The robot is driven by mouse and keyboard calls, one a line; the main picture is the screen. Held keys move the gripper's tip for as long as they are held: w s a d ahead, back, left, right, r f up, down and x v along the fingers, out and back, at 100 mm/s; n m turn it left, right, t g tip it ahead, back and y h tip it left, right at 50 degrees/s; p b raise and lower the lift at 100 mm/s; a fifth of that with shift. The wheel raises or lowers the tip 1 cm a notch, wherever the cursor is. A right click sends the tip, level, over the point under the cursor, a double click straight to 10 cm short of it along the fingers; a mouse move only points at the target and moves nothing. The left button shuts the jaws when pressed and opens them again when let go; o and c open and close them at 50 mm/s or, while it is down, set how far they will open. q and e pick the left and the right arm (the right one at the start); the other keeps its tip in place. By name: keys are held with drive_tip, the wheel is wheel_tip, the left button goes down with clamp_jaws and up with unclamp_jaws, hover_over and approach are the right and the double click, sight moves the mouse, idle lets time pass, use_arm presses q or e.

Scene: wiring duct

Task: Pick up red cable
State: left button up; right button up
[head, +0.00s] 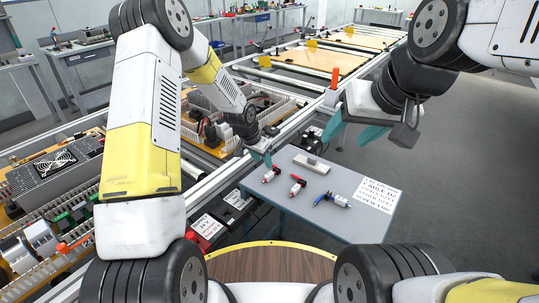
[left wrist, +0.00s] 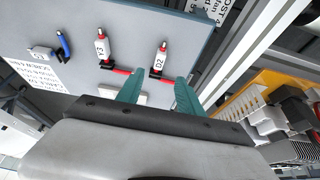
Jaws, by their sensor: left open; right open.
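Two red cables with white labelled bodies lie on the grey table. The left one (head: 269,174) reads D2 in the left wrist view (left wrist: 160,58); the other (head: 297,186) reads Y3 there (left wrist: 102,48). A blue cable (head: 330,200) lies to their right; it also shows in the left wrist view (left wrist: 63,43). My left gripper (head: 262,158) is open and empty, its fingertips just short of the D2 cable in the left wrist view (left wrist: 158,82). My right gripper (head: 352,132) is open and empty, over the table's far right edge in the picture.
A light grey block (head: 311,164) lies behind the cables, and a printed sheet (head: 376,195) lies at the table's right. The grey table's (head: 330,225) front part is clear. A rail frame with wiring ducts (head: 275,100) and components runs along the left.

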sight(269, 173)
use_arm(q)
drive_tip(key=x, duration=1)
drive_tip(key=shift+d, duration=0.15)
clamp_jaws()
